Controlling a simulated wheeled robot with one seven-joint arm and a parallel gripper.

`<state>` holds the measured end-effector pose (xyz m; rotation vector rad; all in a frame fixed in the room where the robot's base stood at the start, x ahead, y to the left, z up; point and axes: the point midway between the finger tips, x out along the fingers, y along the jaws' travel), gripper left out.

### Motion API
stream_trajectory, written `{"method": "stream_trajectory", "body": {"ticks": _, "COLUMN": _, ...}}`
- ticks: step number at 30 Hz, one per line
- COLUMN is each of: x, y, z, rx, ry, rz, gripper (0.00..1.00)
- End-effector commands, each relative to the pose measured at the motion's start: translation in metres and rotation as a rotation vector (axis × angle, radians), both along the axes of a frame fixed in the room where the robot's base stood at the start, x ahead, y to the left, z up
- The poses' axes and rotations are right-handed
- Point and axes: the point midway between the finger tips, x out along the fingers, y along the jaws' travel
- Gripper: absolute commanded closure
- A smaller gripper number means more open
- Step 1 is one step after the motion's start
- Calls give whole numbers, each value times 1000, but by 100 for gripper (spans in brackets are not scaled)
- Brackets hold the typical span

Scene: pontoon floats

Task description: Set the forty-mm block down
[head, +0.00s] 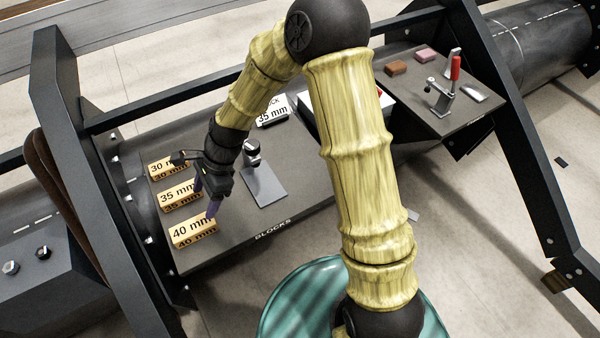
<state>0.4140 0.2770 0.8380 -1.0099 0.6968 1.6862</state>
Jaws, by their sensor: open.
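The forty-mm block (190,236), pale wood with "40 mm" printed on its top and side, rests on the dark bench (225,252) near its front left. It is the nearest of three labelled blocks in a column. My gripper (206,197) is open, with purple fingertips, just behind and above the right end of this block. One fingertip overlaps the block's back right corner in the picture; I cannot tell whether they touch. Nothing shows between the fingers. The 35 mm block (178,197) and the 30 mm block (164,170) lie farther back, the latter partly covered by my gripper.
A grey plate (266,190) with a knob lies right of my gripper. A white "35 mm" block card (272,112) stands behind it. A red-handled clamp (452,75), a brown piece (396,68) and a pink piece (426,54) are on the right shelf. Black frame bars flank the bench.

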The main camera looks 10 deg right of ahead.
Motion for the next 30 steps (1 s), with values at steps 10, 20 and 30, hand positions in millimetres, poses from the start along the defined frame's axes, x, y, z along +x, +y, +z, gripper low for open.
{"method": "stream_trajectory", "body": {"ticks": 10, "x": -4, "y": -132, "z": 37, "rx": -213, "ry": -381, "rz": 480, "gripper": 33}}
{"method": "stream_trajectory", "body": {"ticks": 20, "x": -54, "y": -259, "z": 84, "rx": -440, "ry": -604, "rz": 1053, "gripper": 33}}
{"method": "stream_trajectory", "body": {"ticks": 30, "x": -67, "y": -278, "z": 90, "rx": -471, "ry": -626, "rz": 1176, "gripper": 33}}
